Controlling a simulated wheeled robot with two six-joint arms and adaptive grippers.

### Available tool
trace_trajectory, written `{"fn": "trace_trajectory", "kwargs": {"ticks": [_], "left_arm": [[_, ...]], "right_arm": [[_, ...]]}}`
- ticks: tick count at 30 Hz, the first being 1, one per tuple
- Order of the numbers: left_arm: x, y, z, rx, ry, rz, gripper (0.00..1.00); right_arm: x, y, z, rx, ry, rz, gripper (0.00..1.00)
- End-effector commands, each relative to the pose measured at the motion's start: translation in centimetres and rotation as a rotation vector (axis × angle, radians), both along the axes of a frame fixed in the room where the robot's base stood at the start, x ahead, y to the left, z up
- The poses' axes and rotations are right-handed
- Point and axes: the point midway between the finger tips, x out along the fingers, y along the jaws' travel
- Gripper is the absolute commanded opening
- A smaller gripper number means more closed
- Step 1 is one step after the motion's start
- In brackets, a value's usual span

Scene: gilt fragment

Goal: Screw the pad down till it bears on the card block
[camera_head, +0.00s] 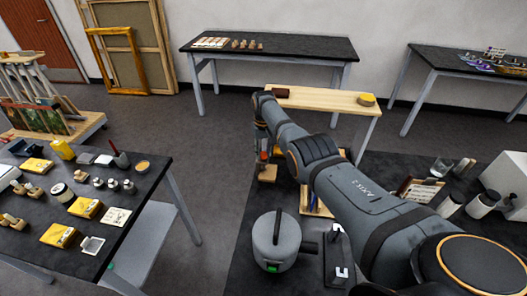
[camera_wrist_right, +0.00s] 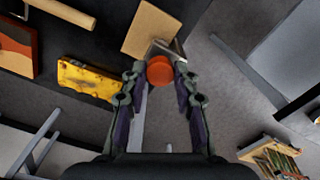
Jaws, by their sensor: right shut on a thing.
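My right gripper (camera_wrist_right: 160,72) is shut on a round orange knob (camera_wrist_right: 159,70), held between its fingertips. In the head view my right gripper (camera_head: 264,146) reaches to the far left side of the dark work surface, and a bit of orange shows at its tip. A flat tan block (camera_wrist_right: 150,28), likely the card block, lies just beyond the knob; it also shows in the head view (camera_head: 268,174). A grey metal part (camera_wrist_right: 175,48) sits beside the knob, against the block. The pad is hidden, so I cannot tell whether it touches the block. My left gripper is out of view.
A yellow piece (camera_wrist_right: 90,80) lies left of my right gripper in the wrist view. A pale wooden table (camera_head: 325,99) stands behind my arm. A dark bench (camera_head: 140,205) full of small items stands at left. Grey floor (camera_head: 215,180) lies between.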

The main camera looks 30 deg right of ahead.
Motion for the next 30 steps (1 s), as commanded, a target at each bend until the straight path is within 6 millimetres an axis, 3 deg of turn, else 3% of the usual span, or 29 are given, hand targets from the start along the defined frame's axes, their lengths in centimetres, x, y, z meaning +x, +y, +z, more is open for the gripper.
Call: {"fn": "trace_trajectory", "kwargs": {"ticks": [30], "left_arm": [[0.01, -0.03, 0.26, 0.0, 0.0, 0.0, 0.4]], "right_arm": [[0.13, -0.04, 0.16, 0.001, -0.004, -0.964, 0.0]]}}
